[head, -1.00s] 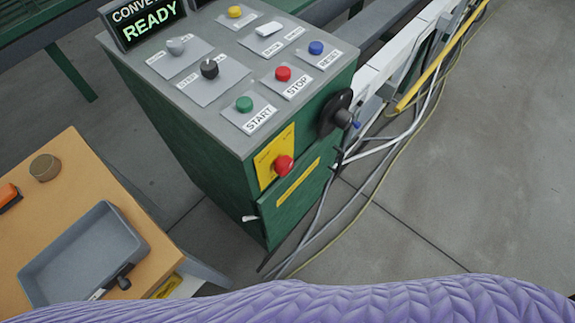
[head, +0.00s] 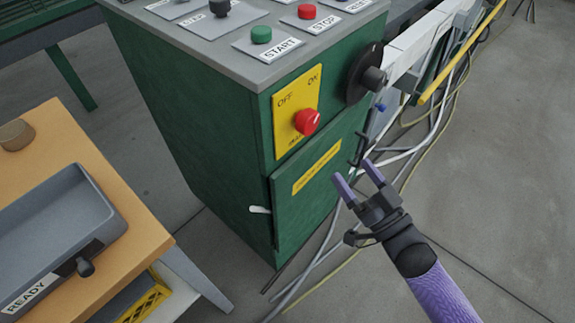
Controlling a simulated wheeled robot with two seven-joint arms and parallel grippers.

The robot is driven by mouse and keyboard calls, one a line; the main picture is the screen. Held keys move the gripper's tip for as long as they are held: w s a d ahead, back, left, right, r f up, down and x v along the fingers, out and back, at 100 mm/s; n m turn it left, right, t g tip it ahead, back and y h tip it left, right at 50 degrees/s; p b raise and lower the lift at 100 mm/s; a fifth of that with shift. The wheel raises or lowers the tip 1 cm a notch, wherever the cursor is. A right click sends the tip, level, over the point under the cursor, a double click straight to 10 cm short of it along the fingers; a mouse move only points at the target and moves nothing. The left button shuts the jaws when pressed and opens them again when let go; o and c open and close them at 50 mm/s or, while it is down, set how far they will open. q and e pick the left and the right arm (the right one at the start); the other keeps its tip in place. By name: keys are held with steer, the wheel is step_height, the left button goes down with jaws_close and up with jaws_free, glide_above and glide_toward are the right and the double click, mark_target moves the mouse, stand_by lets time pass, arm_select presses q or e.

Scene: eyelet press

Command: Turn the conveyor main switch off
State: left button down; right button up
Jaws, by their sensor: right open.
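The main switch is a red knob (head: 307,121) on a yellow plate (head: 290,128) marked OFF at its upper left and ON at its upper right. The plate is on the front of the green control cabinet (head: 180,130). Which mark the knob points to I cannot tell. My right gripper (head: 358,178) is open and empty, with two purple fingers pointing up and left. It is below and to the right of the red knob, apart from it, in front of the cabinet's right edge. My left gripper is not in view.
The cabinet top has a green START button (head: 261,34) and a red STOP button (head: 306,11). A black round handle (head: 366,76) sticks out on the cabinet's right side. Cables (head: 432,120) run along the floor there. An orange table (head: 120,205) with a grey tray (head: 75,215) stands at left.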

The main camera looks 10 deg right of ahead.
mark_target(312, 126)
steer(key=w+a+r+y+b, duration=0.1)
steer(key=w+a, duration=0.1)
steer(key=w+a+r+y+b, duration=0.1)
steer(key=w+a+r, duration=0.1)
steer(key=w, duration=0.1)
steer(key=w+a+r+n+b, duration=0.1)
steer(key=w+a, duration=0.1)
steer(key=w, duration=0.1)
steer(key=shift+r+y, duration=0.35)
steer(key=shift+y, duration=0.05)
steer(key=shift+w+a+r, duration=0.1)
steer(key=shift+w+r, duration=0.05)
steer(key=shift+w, duration=0.15)
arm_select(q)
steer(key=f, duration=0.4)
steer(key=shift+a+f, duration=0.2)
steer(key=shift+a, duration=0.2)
